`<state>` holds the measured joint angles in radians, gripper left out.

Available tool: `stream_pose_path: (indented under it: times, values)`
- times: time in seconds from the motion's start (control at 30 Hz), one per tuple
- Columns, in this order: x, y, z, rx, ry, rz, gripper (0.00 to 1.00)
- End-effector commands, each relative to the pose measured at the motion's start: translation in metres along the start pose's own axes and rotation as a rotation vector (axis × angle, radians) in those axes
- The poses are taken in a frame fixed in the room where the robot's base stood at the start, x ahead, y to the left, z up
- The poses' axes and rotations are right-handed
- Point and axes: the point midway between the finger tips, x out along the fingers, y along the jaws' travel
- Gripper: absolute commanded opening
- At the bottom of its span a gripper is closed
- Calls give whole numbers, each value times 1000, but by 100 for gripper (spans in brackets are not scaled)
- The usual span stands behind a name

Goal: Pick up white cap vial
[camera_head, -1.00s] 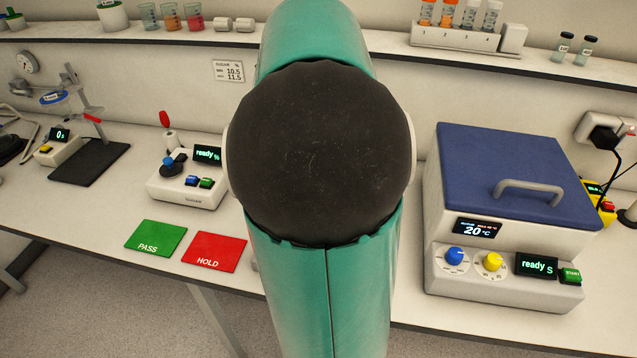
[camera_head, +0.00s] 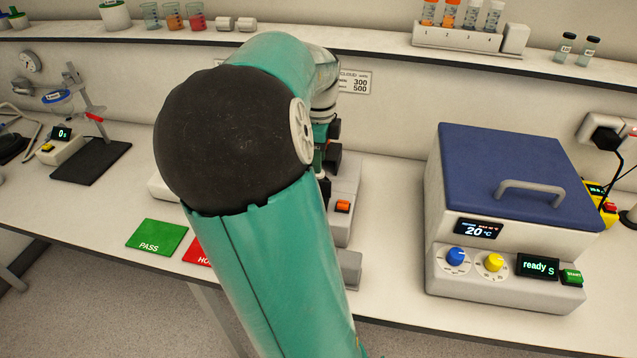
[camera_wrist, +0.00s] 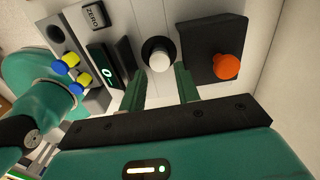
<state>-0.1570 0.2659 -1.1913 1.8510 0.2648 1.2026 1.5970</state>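A white-capped vial (camera_wrist: 160,60) shows in the wrist view, seen from above, with its cap inside a black ring on a pale surface. Its body is hidden. My gripper (camera_wrist: 160,84) is open, with its two green fingers apart and nothing between them. The cap lies just beyond the fingertips, roughly in line with the gap. In the head view my arm hides the vial, and the gripper is mostly hidden behind it.
An orange round piece (camera_wrist: 227,66) on a dark block sits right of the cap. A ZERO key (camera_wrist: 95,16) and display (camera_wrist: 106,73) lie left. In the head view, a blue-lidded bath (camera_head: 500,180) stands right; a numbered vial rack (camera_head: 455,38) is on the shelf above.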

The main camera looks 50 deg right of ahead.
Motion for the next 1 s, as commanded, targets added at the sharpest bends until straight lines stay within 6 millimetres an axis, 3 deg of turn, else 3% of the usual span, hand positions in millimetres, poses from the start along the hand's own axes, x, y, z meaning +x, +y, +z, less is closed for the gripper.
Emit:
stream_pose_path:
  times: [0.2,0.43,0.6,1.0]
  values:
    - [27,0,0,0,-1,-1,32]
    - [28,0,0,-1,-2,-1,32]
    - [28,0,0,-1,-2,-1,1]
    - [24,0,1,-2,-4,-3,0]
